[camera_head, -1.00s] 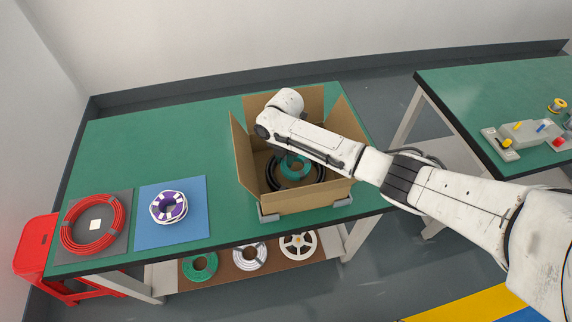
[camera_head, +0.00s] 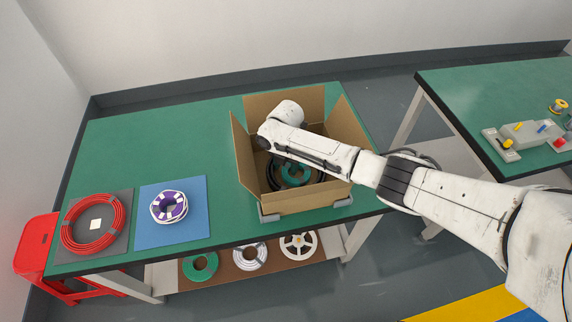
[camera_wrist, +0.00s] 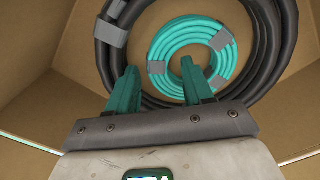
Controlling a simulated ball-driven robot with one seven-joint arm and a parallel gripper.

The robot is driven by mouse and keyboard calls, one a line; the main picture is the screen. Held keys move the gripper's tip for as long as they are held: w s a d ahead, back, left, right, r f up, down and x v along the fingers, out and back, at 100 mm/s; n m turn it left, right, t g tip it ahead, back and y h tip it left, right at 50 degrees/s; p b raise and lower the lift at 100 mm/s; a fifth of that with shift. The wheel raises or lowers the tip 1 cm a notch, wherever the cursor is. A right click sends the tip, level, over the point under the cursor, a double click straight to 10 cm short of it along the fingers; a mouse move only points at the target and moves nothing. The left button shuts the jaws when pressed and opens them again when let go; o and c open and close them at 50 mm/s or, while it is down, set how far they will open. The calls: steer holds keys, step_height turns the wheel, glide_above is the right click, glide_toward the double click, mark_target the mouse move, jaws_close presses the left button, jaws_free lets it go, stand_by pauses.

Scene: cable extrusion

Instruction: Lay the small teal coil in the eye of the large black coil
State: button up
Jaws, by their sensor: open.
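The small teal coil (camera_wrist: 168,42) with grey tape bands lies within the eye of the large black coil (camera_wrist: 272,45), inside the cardboard box. It looks flat, towards one side of the eye in the wrist view. In the head view the teal coil (camera_head: 296,176) and black coil (camera_head: 271,178) show partly below my arm. My gripper (camera_wrist: 158,68) is open, its teal fingers down by the coil. One fingertip is in the teal coil's hole and the other is outside its ring, between the two coils. The head view hides the fingers behind my arm.
The box (camera_head: 244,172) stands with flaps up at the green table's (camera_head: 130,140) right end. A red coil (camera_head: 67,232) and a purple coil (camera_head: 168,207) lie on mats at left. More spools sit on the shelf below. The table's middle left is clear.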

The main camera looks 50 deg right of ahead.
mark_target(286, 168)
steer(key=shift+r, duration=0.1)
step_height(286, 168, up, 12)
steer(key=shift+b, duration=0.45)
stand_by(1.3)
